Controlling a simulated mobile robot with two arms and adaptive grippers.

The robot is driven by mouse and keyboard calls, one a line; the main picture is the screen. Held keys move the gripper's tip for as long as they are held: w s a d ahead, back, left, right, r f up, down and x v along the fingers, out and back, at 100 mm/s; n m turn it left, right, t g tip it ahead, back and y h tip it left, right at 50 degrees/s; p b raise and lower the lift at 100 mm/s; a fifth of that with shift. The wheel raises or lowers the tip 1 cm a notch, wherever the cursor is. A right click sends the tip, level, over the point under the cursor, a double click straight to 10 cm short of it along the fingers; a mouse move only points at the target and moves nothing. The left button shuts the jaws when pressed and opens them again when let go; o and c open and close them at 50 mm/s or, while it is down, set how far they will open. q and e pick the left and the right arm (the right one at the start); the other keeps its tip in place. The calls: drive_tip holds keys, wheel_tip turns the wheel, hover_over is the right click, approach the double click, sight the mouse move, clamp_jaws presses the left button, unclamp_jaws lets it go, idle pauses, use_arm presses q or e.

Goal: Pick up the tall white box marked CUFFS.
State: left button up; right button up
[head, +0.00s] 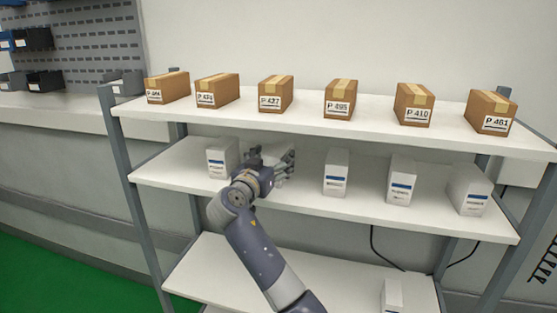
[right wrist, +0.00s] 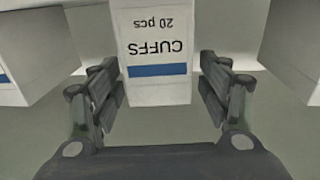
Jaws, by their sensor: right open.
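The white box marked CUFFS (right wrist: 155,45) shows in the right wrist view, its label upside down with a blue band below the text. My right gripper (right wrist: 159,78) is open, with one finger on each side of the box's lower part in that view. A gap shows between the box and each finger. In the head view my right gripper (head: 278,165) is over the middle shelf and hides most of the box behind it. My left gripper is out of view.
On the middle shelf (head: 300,200) a white box (head: 221,158) stands left of my gripper and another white box (head: 335,173) stands to its right. More white boxes stand farther right. The top shelf (head: 300,122) above holds several brown cartons.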

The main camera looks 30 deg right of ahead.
sight(278, 150)
drive_tip(key=p+x, duration=0.1)
drive_tip(key=x, duration=0.2)
drive_tip(key=shift+d+r+p, duration=0.1)
drive_tip(key=shift+p, duration=0.2)
drive_tip(key=shift+w+d+f, duration=0.2)
drive_tip(key=shift+d, duration=0.05)
drive_tip(key=shift+a, duration=0.1)
drive_tip(key=shift+c, duration=1.1)
drive_tip(key=c, duration=1.1)
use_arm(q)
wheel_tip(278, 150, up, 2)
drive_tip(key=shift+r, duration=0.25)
use_arm(e)
drive_tip(key=shift+o, duration=0.2)
drive_tip(key=shift+r, duration=0.1)
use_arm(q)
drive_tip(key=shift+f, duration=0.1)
